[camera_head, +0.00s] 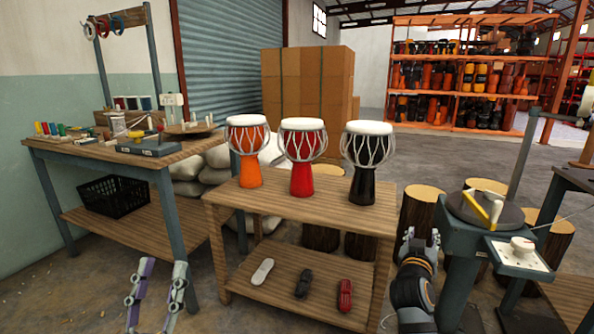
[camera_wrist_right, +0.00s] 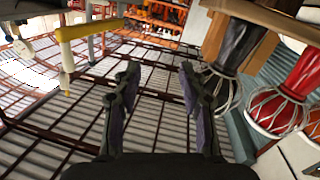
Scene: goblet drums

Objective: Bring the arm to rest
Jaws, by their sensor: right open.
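My right gripper (camera_head: 420,240) points upward between the wooden table (camera_head: 285,205) and the machine stand at the right. In the right wrist view its fingers (camera_wrist_right: 158,75) are spread apart with nothing between them. My left gripper (camera_head: 163,264) is at the bottom left of the head view, its two fingers apart and empty. An orange drum (camera_head: 249,172), a red drum (camera_head: 302,180) and a black drum (camera_head: 363,187) stand upright on the table, with white heads and cords. The black drum (camera_wrist_right: 238,40) and red drum (camera_wrist_right: 300,75) also show in the right wrist view, apart from the fingers.
The lower shelf (camera_head: 270,295) holds a white, a black and a red item. A workbench (camera_head: 150,165) with tools stands at left. The machine stand (camera_head: 470,240), with a turntable (camera_head: 462,211), is close to my right arm. Log stools (camera_head: 420,207) stand behind it.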

